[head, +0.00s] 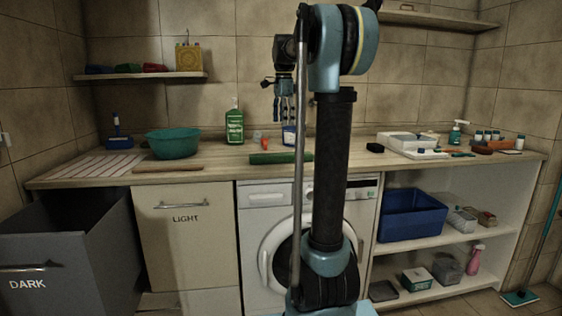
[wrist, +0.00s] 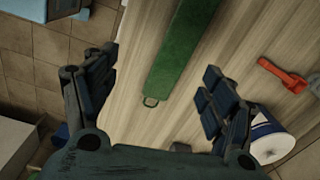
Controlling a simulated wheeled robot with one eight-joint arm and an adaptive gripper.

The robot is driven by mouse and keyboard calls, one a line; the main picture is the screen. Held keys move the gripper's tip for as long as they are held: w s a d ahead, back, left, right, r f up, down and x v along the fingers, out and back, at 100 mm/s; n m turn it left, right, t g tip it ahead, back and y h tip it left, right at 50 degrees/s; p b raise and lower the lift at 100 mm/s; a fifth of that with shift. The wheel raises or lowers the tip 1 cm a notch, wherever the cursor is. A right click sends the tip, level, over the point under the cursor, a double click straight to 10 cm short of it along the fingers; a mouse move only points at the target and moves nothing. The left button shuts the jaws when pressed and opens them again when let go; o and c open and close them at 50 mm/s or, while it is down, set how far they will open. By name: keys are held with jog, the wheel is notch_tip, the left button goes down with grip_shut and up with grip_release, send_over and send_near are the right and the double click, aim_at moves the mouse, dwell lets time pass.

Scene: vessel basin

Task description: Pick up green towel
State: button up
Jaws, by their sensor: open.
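The green towel (head: 280,158) lies as a long flat strip along the front edge of the wooden counter, above the washing machine. In the wrist view the towel (wrist: 182,50) runs upward from a small loop at its near end. My gripper (head: 284,97) is above the counter and points down; part of my arm stands in front of the towel's right side. In the wrist view my gripper (wrist: 158,82) is open and empty, its fingers spread to either side with the towel's looped end showing between them.
A white and blue container (wrist: 270,137) is close by my right finger, with a red scoop (wrist: 284,76) beyond it. A green bottle (head: 234,125) and a teal basin (head: 172,143) stand left on the counter. A wall shelf (head: 140,77) holds small folded cloths.

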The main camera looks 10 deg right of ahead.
jog(key=r+m, duration=0.2)
send_over(281, 154)
jog(key=f, duration=1.7)
jog(key=shift+w+d+f, duration=0.1)
jog(key=shift+w+f, duration=0.15)
jog(key=shift+f, duration=0.15)
jog(key=c, duration=1.2)
